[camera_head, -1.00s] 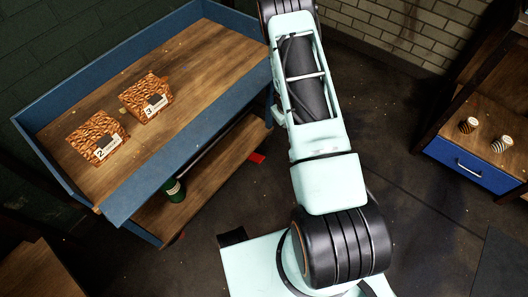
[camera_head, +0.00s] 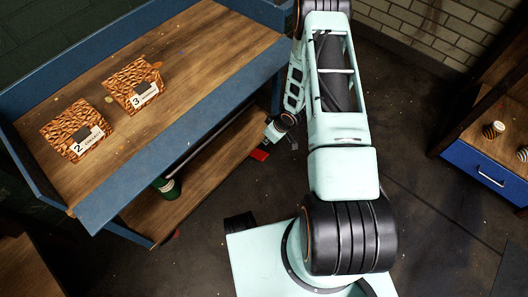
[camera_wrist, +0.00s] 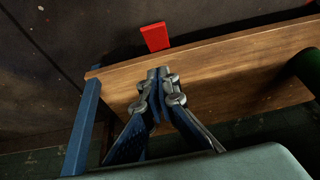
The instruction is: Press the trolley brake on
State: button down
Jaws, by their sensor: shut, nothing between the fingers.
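The trolley (camera_head: 201,119) is blue with a wooden top and a wooden lower shelf. A red pedal (camera_head: 258,155), which looks like the brake, sticks out low at the shelf's right end. In the wrist view the red pedal (camera_wrist: 155,37) shows just past the shelf's edge, tilted. My gripper (camera_wrist: 160,72) is shut and empty, with its tips in front of the shelf board (camera_wrist: 225,85) in the picture and apart from the pedal. Its height above the shelf is hard to tell. In the head view my wrist is beside the trolley's right end, close to the pedal.
Two patterned boxes, numbered 2 (camera_head: 76,130) and 3 (camera_head: 134,86), sit on the trolley top. A dark green container (camera_head: 166,188) stands on the lower shelf. A wooden unit with a blue drawer (camera_head: 480,172) stands at right. Dark floor lies between.

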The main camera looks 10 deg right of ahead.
jog(key=b, duration=0.4)
send_over(261, 155)
notch_tip(261, 155, down, 9)
jog(key=shift+s+f, duration=0.1)
jog(key=shift+f, duration=0.1)
jog(key=shift+s+d+f+b, duration=0.15)
jog(key=shift+f+b, duration=0.15)
jog(key=shift+f, duration=0.3)
jog(key=shift+s+d+f+b, duration=0.1)
jog(key=shift+f+b, duration=0.2)
jog(key=shift+f, duration=0.3)
jog(key=shift+s+d+f, duration=0.2)
jog(key=shift+s+f, duration=0.1)
jog(key=shift+f, duration=0.3)
